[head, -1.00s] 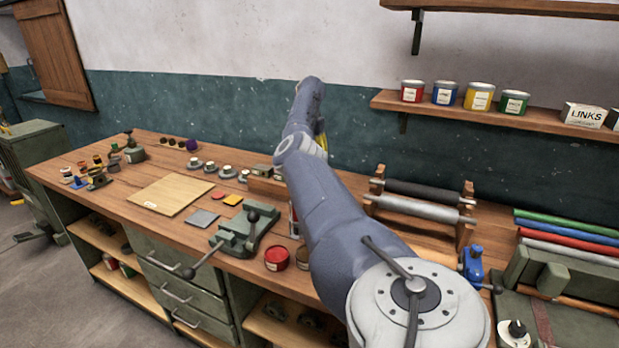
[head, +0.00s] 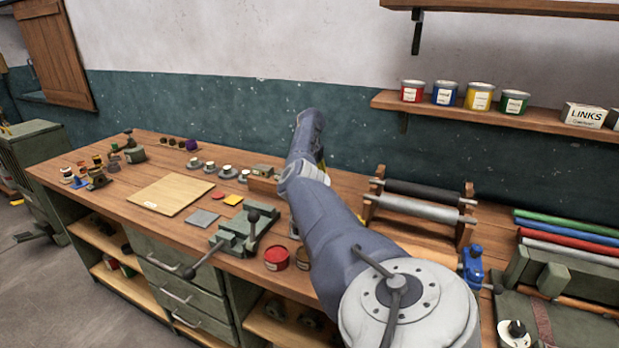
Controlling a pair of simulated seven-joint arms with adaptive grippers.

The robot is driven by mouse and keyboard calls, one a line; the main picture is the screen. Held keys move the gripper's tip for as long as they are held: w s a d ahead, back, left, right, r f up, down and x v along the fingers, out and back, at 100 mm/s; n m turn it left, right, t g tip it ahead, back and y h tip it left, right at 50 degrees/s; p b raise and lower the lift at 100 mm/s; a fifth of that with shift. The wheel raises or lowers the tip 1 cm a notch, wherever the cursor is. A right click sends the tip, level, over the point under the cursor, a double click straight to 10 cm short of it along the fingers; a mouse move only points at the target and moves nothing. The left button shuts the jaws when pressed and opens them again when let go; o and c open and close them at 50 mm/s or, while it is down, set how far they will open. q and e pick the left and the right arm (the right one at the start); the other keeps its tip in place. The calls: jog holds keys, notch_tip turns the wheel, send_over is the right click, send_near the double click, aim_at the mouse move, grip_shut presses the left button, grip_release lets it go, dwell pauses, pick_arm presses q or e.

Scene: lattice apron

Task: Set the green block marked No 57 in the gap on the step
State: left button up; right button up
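I cannot pick out a green block marked No 57, nor a step with a gap, in the head view. My one visible arm comes in from the lower right and reaches across the bench, hiding part of the bench top behind it. A small wooden piece (head: 262,185) stands beside this arm, partly covered by it; what it is I cannot tell. Neither of my grippers shows.
The wooden bench (head: 120,205) bears a board (head: 172,195), a grey plate (head: 202,218), a green vise (head: 240,235) and a red tin (head: 276,259). A roller stand (head: 420,208) is to the right. Paint tins stand on a wall shelf (head: 545,122).

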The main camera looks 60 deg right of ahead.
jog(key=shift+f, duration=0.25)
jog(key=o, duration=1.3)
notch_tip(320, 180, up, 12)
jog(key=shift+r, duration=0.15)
